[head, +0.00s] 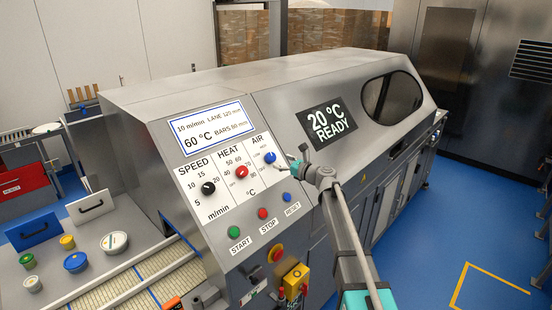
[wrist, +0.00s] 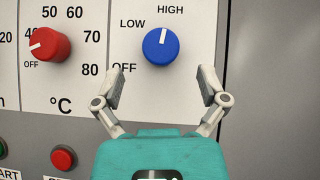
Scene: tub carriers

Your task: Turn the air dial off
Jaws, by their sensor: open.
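The air dial is a blue round knob (wrist: 161,46) on the white panel, with LOW, HIGH and OFF labels around it. Its white mark points up towards HIGH in the wrist view. It also shows in the head view (head: 270,158) at the panel's right, under the word AIR. My gripper (wrist: 162,86) is open and empty, facing the panel. In the wrist view its two fingertips are below the dial, one to each side, with the dial fully visible and not between them. The left finger partly covers the OFF label. In the head view my gripper (head: 288,166) is close to the dial's right.
The red heat dial (wrist: 48,45) sits left of the air dial, its mark towards OFF. The black speed dial (head: 208,188) is further left. Green (head: 234,232), red (head: 263,213) and blue (head: 287,197) buttons are below. A screen (head: 328,119) reads 20 °C READY.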

